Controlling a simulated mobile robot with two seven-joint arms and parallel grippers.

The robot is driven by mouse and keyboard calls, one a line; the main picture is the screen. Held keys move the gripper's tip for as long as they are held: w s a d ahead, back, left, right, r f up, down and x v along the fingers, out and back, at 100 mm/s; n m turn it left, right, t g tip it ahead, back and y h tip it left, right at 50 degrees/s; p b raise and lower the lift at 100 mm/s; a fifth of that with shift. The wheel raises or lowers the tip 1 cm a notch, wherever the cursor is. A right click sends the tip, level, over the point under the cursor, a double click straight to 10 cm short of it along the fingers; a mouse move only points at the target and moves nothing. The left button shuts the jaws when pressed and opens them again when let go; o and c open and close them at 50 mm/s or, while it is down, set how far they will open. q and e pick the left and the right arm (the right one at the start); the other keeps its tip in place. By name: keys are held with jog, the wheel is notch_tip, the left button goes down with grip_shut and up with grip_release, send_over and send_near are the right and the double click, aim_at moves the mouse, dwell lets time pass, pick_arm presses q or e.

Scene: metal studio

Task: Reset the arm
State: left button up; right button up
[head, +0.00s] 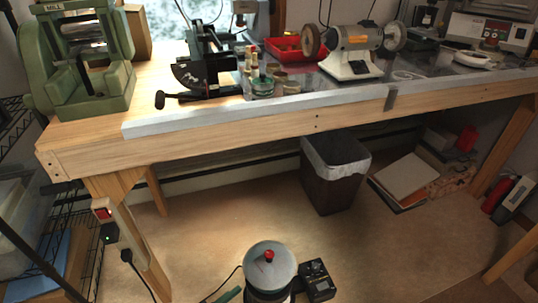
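Neither my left gripper nor my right gripper shows in the head view. No part of either arm can be made out, so the pose of the arms is hidden from me.
A wooden workbench (215,145) spans the view, with a green mill (85,60), a bench grinder (350,52) and a red tray (290,48) on it. Below are a bin (332,180) and boxes (405,180). A lidded pot (270,268) stands at the bottom. The floor (220,215) between is clear.

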pick_arm(q)
jog(key=s+a+r+n+g+y+p, duration=0.1)
jog(key=s+a+r+n+y+p, duration=0.1)
jog(key=s+a+r+y+p, duration=0.2)
jog(key=s+a+r+n+g+y+p, duration=0.1)
jog(key=s+a+r+y+p, duration=0.3)
jog(key=s+p, duration=0.6)
jog(key=s+a+r+n+g+y+p, duration=0.1)
jog(key=s+a+r+n+y+p, duration=0.2)
jog(key=s, duration=1.1)
notch_tip(320, 180, up, 4)
jog(key=a+n+p, duration=0.1)
jog(key=a+p, duration=0.1)
jog(key=p, duration=0.2)
jog(key=shift+s+a+y, duration=0.2)
jog(key=shift+s+y, duration=0.05)
jog(key=shift+y, duration=0.15)
pick_arm(e)
jog(key=w+r+t, duration=0.1)
jog(key=w+r, duration=0.2)
jog(key=r, duration=0.8)
jog(key=w+a+r+t, duration=0.1)
jog(key=w+r, duration=0.3)
jog(key=r, duration=0.7)
jog(key=shift+r+t, duration=0.25)
jog(key=shift+t, duration=0.15)
